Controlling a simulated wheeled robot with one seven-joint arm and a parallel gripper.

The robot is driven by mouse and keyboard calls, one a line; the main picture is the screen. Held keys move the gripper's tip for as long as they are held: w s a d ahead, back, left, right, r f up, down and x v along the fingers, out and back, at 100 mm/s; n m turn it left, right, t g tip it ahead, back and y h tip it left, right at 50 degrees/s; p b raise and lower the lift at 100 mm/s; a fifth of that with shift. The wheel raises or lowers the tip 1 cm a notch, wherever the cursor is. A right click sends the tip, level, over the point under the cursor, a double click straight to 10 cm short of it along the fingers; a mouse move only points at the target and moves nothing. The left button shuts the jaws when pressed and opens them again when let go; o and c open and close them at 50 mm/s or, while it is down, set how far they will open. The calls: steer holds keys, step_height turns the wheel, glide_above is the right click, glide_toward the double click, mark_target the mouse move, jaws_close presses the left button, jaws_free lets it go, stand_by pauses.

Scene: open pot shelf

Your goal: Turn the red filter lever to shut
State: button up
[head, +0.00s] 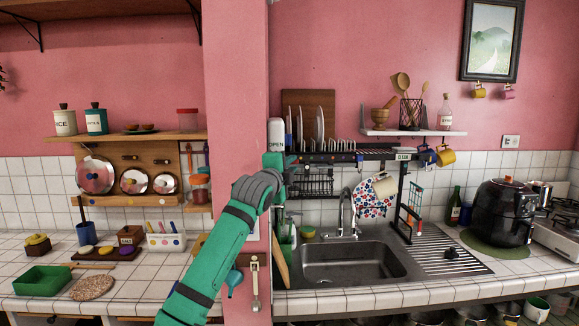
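My green arm reaches up from the bottom of the head view to the wall edge left of the sink. My gripper (275,162) is at its end, just below a white upright unit (276,130) marked with an "OPEN" label. The gripper is small here and partly covered by my own wrist, so I cannot tell whether its fingers are open or shut. I cannot make out a red lever; the area below the white unit is covered by the gripper. I cannot tell whether the gripper touches the unit.
A black dish rack (350,155) with plates stands right of the gripper, above the sink (352,262) and its tap (346,212). A wooden pot-lid rack (130,200) hangs at left. A pink wall corner (237,90) juts out beside my arm.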

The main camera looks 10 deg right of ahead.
steer(key=shift+a, duration=0.1)
steer(key=v, duration=1)
steer(key=shift+s+a, duration=0.2)
steer(key=shift+s, duration=0.15)
steer(key=s+d+f+n+t, duration=0.1)
steer(key=s+f+n, duration=0.3)
steer(key=f, duration=0.7)
steer(key=s+d+f+n+t, duration=0.1)
steer(key=f+n, duration=0.4)
steer(key=f, duration=0.6)
steer(key=s+a+f+n+t+y, duration=0.1)
steer(key=s+f+n+y, duration=0.1)
steer(key=s+f+n, duration=0.55)
steer(key=s+a+f+n+t+y, duration=0.1)
steer(key=s+a+f+n+y, duration=0.15)
steer(key=s+f, duration=0.85)
steer(key=s+a+f+n+g+y, duration=0.2)
steer(key=s+a+f+n+y, duration=0.15)
steer(key=s+f, duration=1.3)
steer(key=s+a+r+g, duration=0.1)
steer(key=s+a, duration=0.1)
steer(key=s, duration=0.9)
steer(key=s+a+r+g+y, duration=0.1)
steer(key=s+a, duration=0.2)
steer(key=s, duration=0.8)
steer(key=shift+s+r+n+g, duration=0.3)
steer(key=shift+s+n, duration=0.05)
